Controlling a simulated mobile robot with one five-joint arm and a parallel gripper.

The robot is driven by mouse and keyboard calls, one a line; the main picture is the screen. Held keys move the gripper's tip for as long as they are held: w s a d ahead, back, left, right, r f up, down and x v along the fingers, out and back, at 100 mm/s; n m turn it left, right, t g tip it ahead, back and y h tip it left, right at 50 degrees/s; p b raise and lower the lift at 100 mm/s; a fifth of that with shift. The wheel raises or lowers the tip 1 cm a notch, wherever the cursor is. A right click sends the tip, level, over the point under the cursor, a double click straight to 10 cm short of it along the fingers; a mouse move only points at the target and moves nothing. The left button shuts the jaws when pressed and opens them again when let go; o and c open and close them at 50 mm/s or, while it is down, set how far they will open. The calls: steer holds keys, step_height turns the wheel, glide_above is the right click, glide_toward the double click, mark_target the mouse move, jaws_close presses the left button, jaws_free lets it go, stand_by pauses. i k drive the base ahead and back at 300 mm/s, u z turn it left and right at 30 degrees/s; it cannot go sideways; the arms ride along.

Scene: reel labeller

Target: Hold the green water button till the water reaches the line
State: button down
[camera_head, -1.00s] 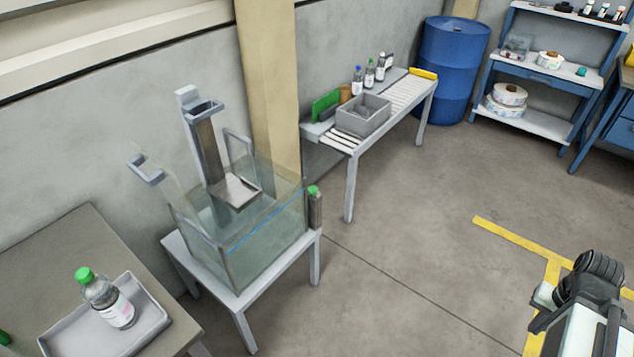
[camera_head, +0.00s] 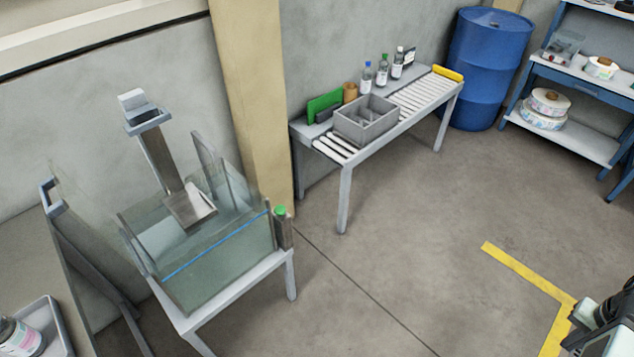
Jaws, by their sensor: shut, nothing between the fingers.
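The green water button (camera_head: 280,210) sits on top of a short grey-brown post (camera_head: 284,232) at the right corner of the glass tank (camera_head: 222,268). Nothing touches the button. A blue line (camera_head: 215,245) runs along the tank's near wall. The tank looks pale green inside, but I cannot make out the water level against the line. My gripper does not show; only a dark and white part of my arm is at the lower right edge, well apart from the button.
The tank stands on a white stand (camera_head: 238,297). A metal chute (camera_head: 157,160) slopes into it. Behind are a roller table (camera_head: 345,190) with a grey crate (camera_head: 348,128), and a blue drum (camera_head: 487,70). A tray (camera_head: 52,318) is at lower left. The floor (camera_head: 400,240) at right is open.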

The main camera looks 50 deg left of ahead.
mark_target(279, 209)
steer(key=u, duration=0.05)
steer(key=i, duration=1.95)
steer(key=u, duration=4.8)
steer(key=i, duration=1.5)
